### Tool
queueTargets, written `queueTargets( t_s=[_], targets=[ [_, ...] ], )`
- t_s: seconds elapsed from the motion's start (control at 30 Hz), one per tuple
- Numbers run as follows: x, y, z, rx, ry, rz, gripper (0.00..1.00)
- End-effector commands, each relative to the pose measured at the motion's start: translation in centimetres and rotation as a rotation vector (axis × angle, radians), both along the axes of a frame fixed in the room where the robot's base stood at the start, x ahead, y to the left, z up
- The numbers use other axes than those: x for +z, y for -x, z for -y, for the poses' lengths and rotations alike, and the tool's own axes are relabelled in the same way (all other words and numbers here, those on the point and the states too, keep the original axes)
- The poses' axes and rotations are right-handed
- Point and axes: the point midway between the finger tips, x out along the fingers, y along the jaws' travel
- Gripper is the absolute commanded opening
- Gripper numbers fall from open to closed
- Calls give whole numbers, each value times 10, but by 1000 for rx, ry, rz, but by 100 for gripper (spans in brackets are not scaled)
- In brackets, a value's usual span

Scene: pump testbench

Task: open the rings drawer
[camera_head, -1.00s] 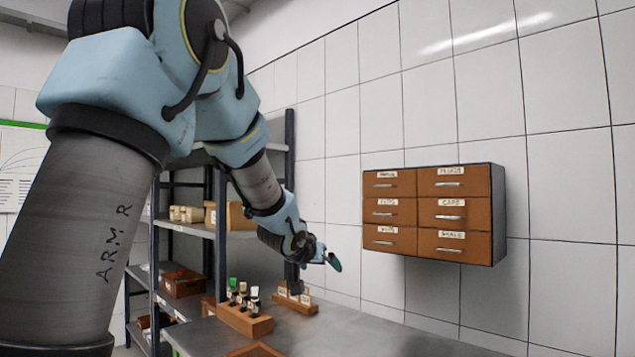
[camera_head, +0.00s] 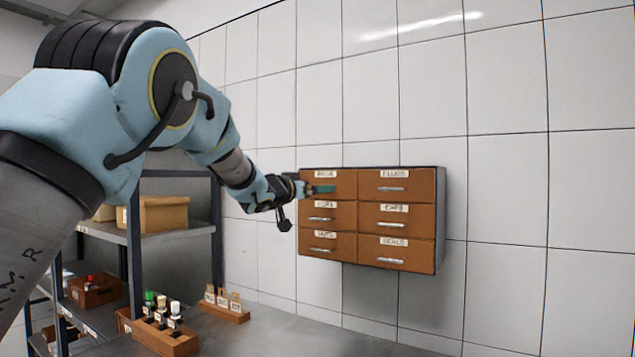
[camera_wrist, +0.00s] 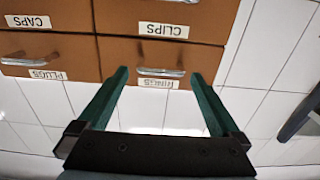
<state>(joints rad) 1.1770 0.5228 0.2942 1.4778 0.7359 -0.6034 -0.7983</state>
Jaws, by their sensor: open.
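The rings drawer (camera_head: 345,187) is the top left brown drawer of a wall cabinet and looks shut. Its label is small in the head view, but the wrist view shows it upside down as RINGS, with the drawer front (camera_wrist: 205,62) and silver handle (camera_wrist: 160,72). My gripper (camera_head: 322,189) is in front of this drawer and hides its handle in the head view. In the wrist view, my gripper (camera_wrist: 160,75) is open and empty, with one green finger to each side of the handle. I cannot tell the remaining gap to the drawer front.
The cabinet (camera_head: 440,215) holds several other drawers, including plugs (camera_head: 393,188) and caps (camera_head: 393,209), all shut. Below, a grey bench (camera_head: 290,335) carries a wooden rack of bottles (camera_head: 165,337) and a smaller wooden holder (camera_head: 225,312). Shelving (camera_head: 175,230) stands at left.

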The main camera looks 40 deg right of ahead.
Motion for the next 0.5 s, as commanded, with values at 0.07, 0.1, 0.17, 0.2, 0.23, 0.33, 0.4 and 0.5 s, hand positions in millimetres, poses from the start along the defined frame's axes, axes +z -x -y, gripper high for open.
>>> queueTargets(
  t_s=[0.07,0.1,0.17,0.2,0.23,0.33,0.4,0.5],
  targets=[
    [3,-3,12,0,-1,2,100],
    [2,-5,17,1,-2,0,100],
    [2,-7,22,2,-1,1,100],
    [1,-7,25,2,-2,-1,100],
    [1,-8,27,2,-1,0,100],
    [0,-8,31,2,-1,0,100],
    [0,-9,33,2,-1,-1,100],
    [-1,-9,33,2,-1,0,100]
  ],
)
